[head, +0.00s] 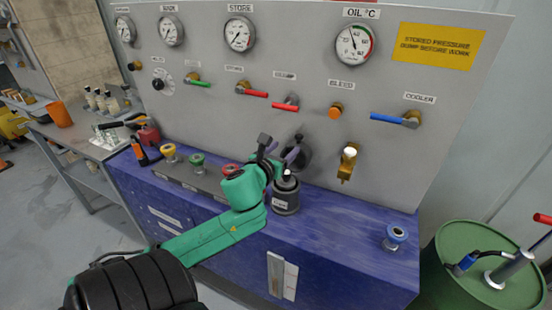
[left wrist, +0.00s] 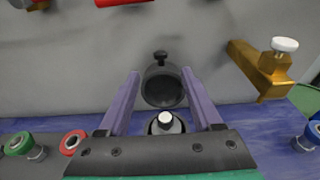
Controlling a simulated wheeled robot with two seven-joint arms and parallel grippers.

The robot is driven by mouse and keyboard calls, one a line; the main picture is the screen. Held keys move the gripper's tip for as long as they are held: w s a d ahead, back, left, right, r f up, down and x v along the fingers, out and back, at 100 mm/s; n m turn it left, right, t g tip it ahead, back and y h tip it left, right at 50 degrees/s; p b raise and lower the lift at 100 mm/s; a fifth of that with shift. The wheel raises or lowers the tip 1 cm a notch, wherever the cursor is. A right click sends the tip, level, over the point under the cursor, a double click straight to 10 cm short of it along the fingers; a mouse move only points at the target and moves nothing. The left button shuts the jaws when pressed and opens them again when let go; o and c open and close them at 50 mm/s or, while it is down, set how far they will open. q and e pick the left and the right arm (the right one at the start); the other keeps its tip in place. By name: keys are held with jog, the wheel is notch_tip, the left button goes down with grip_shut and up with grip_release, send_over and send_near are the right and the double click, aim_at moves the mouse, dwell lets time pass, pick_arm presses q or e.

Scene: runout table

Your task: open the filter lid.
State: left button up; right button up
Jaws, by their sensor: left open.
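The filter is a dark grey canister (head: 284,198) with a label, standing on the blue bench top. Its round black lid (head: 300,154) stands tipped up behind it, near the panel. In the left wrist view the lid (left wrist: 162,90) shows its hollow underside and a knob on its far side. Below it the canister (left wrist: 166,124) is uncovered, with a white-topped part inside. My left gripper (head: 279,153) is over the canister, in front of the lid. Its purple fingers are apart, with nothing held between them. My right gripper is not in view.
A brass valve with a white knob (head: 349,153) sticks out of the panel right of the filter. Red (head: 230,169), green and yellow knobs stand left on the bench, a blue knob (head: 396,235) right. A green drum (head: 485,270) stands at the far right.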

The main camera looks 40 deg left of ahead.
pick_arm(q)
jog(key=v, duration=0.5)
jog(key=shift+s+d+r, duration=0.1)
jog(key=shift+s+d, duration=0.05)
jog(key=shift+s, duration=0.15)
